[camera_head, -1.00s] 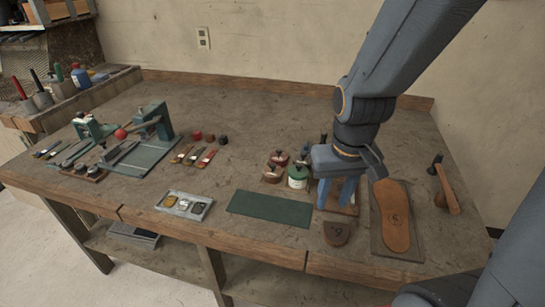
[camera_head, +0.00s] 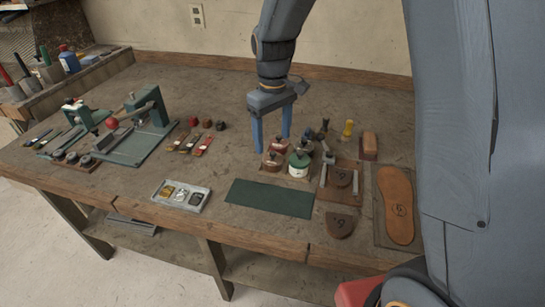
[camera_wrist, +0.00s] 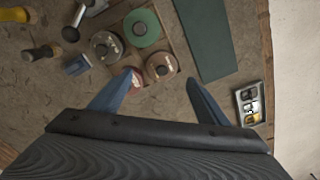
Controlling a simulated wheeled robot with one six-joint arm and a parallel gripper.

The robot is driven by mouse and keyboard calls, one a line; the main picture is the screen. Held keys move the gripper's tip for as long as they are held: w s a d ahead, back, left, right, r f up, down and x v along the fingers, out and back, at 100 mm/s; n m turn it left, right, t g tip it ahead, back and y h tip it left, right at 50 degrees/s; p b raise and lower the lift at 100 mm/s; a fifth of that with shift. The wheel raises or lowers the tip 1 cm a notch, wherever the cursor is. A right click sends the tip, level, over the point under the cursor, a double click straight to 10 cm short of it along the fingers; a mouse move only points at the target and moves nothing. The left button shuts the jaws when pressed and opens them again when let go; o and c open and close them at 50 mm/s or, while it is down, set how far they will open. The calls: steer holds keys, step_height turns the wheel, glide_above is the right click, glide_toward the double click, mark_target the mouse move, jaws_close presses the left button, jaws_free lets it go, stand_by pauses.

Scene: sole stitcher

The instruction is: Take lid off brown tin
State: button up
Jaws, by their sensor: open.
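The brown tin (camera_head: 273,161) stands at the front left of a cluster of small knobbed tins on the bench. In the wrist view the brown tin (camera_wrist: 161,66) shows from above, lid on, just beyond the gap between my fingers. My gripper (camera_head: 272,143) is open and empty, pointing down above and behind the brown tin. In the wrist view my gripper (camera_wrist: 159,79) has its left fingertip overlapping the red tin (camera_wrist: 134,82), which is partly hidden. The red tin (camera_head: 281,145) sits behind the brown one.
A green tin (camera_head: 299,165) and a grey-lidded tin (camera_wrist: 106,46) stand close beside the brown tin. A green mat (camera_head: 269,198) lies in front. A metal tray (camera_head: 181,195) is to the left. A yellow-handled tool (camera_head: 347,130) and brush (camera_head: 369,146) stand right.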

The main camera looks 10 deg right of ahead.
mark_target(272, 152)
steer(key=shift+s+a+f+p, duration=0.15)
steer(key=shift+f+p, duration=0.85)
steer(key=shift+f, duration=1.5)
steer(key=c, duration=1.1)
